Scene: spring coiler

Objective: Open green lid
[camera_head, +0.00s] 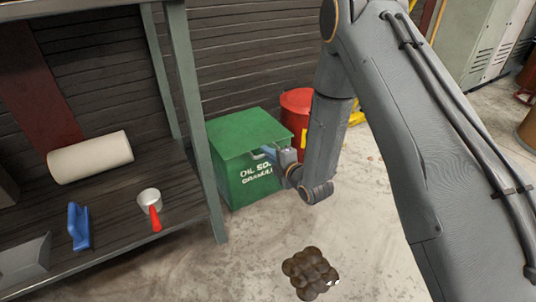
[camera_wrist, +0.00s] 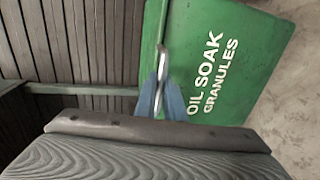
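A green bin (camera_head: 243,188) marked "OIL SOAK GRANULES" stands on the floor beside the shelf. Its green lid (camera_head: 246,130) lies over the top and looks shut or nearly so. My gripper (camera_head: 264,153) is at the lid's front edge, in front of the bin's upper face, and partly covers the lettering. In the wrist view the blue fingers of my gripper (camera_wrist: 161,82) lie close together at the bin's upper edge, with a grey, metal-looking piece at their tips. The bin's lettered face (camera_wrist: 230,60) fills the right. Whether the fingers grip the lid edge is unclear.
A red drum (camera_head: 297,108) stands behind the bin at right. The shelf post (camera_head: 196,110) is close on the left; the shelf holds a white roll (camera_head: 90,157), a red-handled pot (camera_head: 150,199) and a blue tool (camera_head: 78,226). A dark lumpy heap (camera_head: 309,274) lies on the floor in front.

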